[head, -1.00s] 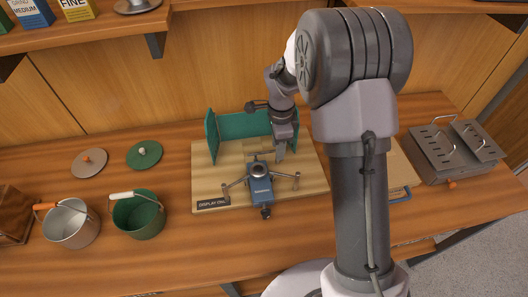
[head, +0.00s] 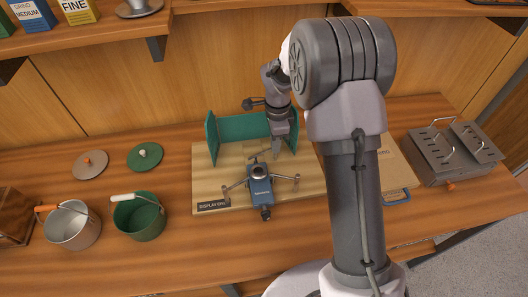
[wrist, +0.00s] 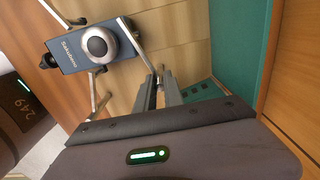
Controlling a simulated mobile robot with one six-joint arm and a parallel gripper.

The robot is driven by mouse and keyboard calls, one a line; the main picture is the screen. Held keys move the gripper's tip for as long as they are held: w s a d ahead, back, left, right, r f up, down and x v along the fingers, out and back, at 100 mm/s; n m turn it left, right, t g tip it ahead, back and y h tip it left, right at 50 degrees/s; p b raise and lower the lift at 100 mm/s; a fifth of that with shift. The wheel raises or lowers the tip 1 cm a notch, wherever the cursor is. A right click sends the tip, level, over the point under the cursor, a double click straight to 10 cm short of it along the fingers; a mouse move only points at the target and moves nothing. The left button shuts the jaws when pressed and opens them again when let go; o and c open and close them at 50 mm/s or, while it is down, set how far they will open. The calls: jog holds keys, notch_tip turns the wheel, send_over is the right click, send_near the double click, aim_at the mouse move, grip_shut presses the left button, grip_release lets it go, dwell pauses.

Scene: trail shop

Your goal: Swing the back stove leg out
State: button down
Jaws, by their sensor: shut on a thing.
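The small blue camping stove (head: 261,192) stands on the wooden display board (head: 215,180), its round burner toward the back. Two metal legs spread out to its left and right. The back leg (head: 258,156) sticks out behind the burner, slanting to the right; it also shows in the wrist view (wrist: 143,54). My gripper (head: 276,151) is behind the stove, low over the board. In the wrist view my gripper (wrist: 160,88) has its fingers shut on the outer end of the back leg. The exact contact is partly hidden by the fingers.
A green folding windscreen (head: 240,129) stands close behind and beside my gripper. A silver pot (head: 72,224), a green pot (head: 139,216) and two lids are on the left. The counter front is clear.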

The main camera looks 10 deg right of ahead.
jog(key=shift+w+a, duration=0.25)
jog(key=shift+w, duration=0.25)
jog(key=shift+w+a, duration=0.2)
jog(key=shift+w, duration=0.3)
jog(key=shift+w+a+p, duration=0.35)
jog(key=shift+w+a, duration=0.4)
jog(key=shift+a, duration=0.15)
jog(key=shift+w+a+f, duration=0.1)
jog(key=shift+w+a, duration=0.4)
jog(key=shift+a, duration=0.4)
